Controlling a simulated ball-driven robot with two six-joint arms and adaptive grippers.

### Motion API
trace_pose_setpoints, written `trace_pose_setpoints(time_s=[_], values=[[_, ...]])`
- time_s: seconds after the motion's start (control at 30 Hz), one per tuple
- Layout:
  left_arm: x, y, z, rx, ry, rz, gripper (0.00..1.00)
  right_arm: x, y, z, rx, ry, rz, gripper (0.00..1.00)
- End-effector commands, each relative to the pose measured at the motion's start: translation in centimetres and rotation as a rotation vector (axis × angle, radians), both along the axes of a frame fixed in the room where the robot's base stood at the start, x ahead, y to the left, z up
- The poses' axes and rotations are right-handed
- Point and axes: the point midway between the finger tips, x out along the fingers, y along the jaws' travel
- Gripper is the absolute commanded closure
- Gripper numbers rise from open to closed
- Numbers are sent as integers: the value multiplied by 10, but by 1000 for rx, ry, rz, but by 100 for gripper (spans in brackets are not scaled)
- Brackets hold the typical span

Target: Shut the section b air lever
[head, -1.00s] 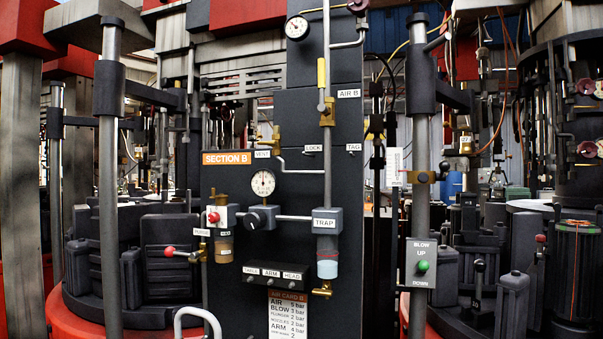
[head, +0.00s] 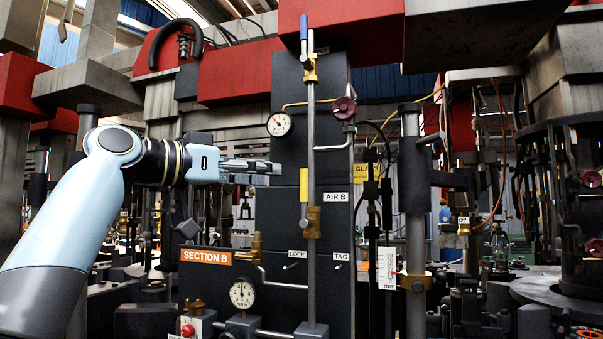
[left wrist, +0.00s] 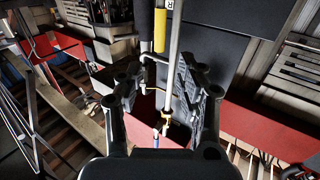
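The section b air lever (head: 304,187) has a yellow handle that stands upright, in line with the vertical grey pipe, on a brass valve (head: 313,222) beside the AIR B label (head: 337,197). My left gripper (head: 273,168) reaches in from the left, just left of the pipe and slightly above the yellow handle, not touching it. In the left wrist view its two fingers (left wrist: 160,80) are spread, with the pipe visible between them and nothing gripped. The yellow handle (left wrist: 160,30) shows beyond the fingertips at the top. My right gripper is not in view.
A blue-handled lever (head: 304,28) stands on the same pipe higher up. A round gauge (head: 280,124) is on the panel (head: 290,85) near my left gripper. A dark red knob (head: 344,108) is right of the pipe. The SECTION B sign (head: 206,256) is below.

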Motion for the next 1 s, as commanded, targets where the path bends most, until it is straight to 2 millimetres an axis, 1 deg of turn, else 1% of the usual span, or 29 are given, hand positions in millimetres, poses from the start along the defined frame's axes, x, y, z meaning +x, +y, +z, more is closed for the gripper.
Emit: trace_pose_setpoints(time_s=[0.03, 0.3, 0.5, 0.63, 0.87, 1.0], values=[[4, -9, 3, -5, 3, -4, 63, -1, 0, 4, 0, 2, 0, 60], [38, -50, 3, -3, 4, -3, 63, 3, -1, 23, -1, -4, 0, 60], [54, -69, 1, -2, 2, -1, 63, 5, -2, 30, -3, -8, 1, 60], [57, -73, 0, -1, 1, 0, 63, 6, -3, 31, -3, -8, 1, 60], [57, -73, -1, -1, 1, 1, 63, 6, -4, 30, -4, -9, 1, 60], [57, -73, -1, 0, 1, 1, 81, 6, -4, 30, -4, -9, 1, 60]])
